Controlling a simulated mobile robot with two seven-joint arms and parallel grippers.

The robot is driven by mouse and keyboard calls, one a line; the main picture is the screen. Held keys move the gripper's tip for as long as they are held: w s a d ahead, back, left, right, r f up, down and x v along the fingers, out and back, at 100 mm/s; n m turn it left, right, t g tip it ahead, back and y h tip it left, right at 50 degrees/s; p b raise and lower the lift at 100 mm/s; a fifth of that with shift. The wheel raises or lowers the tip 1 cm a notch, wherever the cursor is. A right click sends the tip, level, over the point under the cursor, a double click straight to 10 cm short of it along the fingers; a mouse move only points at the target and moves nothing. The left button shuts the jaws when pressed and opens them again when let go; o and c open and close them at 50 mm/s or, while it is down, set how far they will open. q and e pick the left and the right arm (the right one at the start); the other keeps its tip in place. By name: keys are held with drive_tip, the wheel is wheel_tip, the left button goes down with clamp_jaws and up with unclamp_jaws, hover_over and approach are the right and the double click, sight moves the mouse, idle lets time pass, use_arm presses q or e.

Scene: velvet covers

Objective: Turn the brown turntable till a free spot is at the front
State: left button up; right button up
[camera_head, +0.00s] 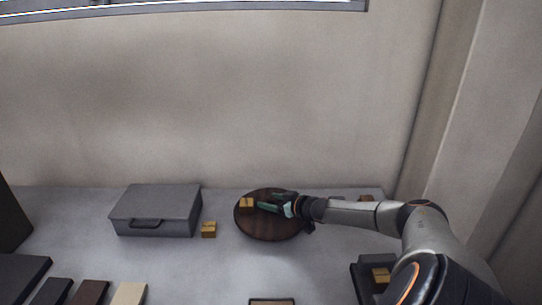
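My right gripper and arm hide part of the disc's right side. The visible front part of the disc is bare. My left gripper is not in view.
A grey case (156,211) with a handle stands left of the turntable. A golden block (209,229) lies between them. A dark tray (363,280) holding another golden block (380,275) is at the lower right. Flat dark, brown and cream pieces (129,294) lie front left. The wall stands behind.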

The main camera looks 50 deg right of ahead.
sight(275, 201)
idle(0.3)
drive_tip(key=shift+p+v, duration=1.55)
drive_tip(key=shift+v, duration=1.15)
drive_tip(key=shift+p+v, duration=0.3)
drive_tip(key=shift+v, duration=2.6)
drive_tip(key=shift+s+a+r, duration=0.1)
drive_tip(key=shift+s+r, duration=0.1)
drive_tip(key=shift+s, duration=0.4)
